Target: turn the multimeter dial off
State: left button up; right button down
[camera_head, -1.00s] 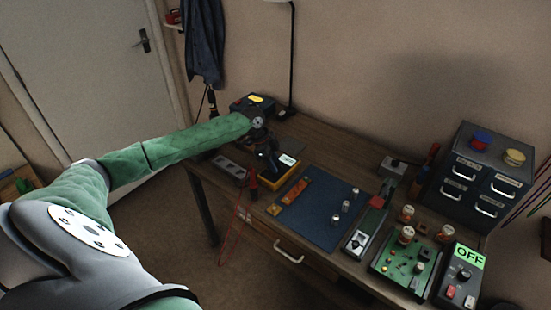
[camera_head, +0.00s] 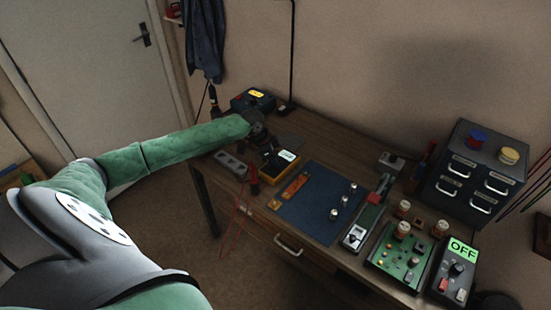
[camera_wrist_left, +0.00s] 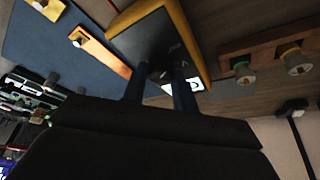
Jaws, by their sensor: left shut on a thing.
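The multimeter (camera_head: 291,168) is a dark-faced box with a yellow-orange case and a small pale lit display. It lies on the workbench at the end of my left arm. My left gripper (camera_head: 266,150) reaches down onto its face, beside the display. In the left wrist view the multimeter (camera_wrist_left: 188,28) lies under the two dark fingers (camera_wrist_left: 160,88), which are shut on its dial. The dial is mostly hidden between the fingertips, so I cannot read its pointer. The display text is too small to read. My right gripper is not in view.
A blue mat (camera_head: 312,213) with small metal knobs lies right of the multimeter. A grey strip with knobs (camera_head: 230,164) is to its left, and a dark blue box (camera_head: 247,102) is behind. A green circuit board (camera_head: 392,262) and a box with a green OFF sign (camera_head: 462,248) stand at right.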

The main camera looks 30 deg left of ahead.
pick_arm(q)
jog(key=o, duration=0.8)
jog(key=shift+w+r, duration=0.2)
jog(key=shift+o, duration=0.9)
jog(key=shift+d+f, duration=0.1)
jog(key=shift+f, duration=0.05)
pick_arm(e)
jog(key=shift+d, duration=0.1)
pick_arm(q)
jog(key=shift+s, duration=0.1)
jog(key=shift+s+a+r+b, duration=0.1)
jog(key=shift+a+r+b, duration=0.2)
jog(key=shift+r, duration=0.2)
jog(key=b+v, duration=0.2)
jog(key=v, duration=0.3)
jog(key=shift+r, duration=0.2)
jog(key=shift+s+a+r, duration=0.15)
jog(key=shift+r, duration=0.55)
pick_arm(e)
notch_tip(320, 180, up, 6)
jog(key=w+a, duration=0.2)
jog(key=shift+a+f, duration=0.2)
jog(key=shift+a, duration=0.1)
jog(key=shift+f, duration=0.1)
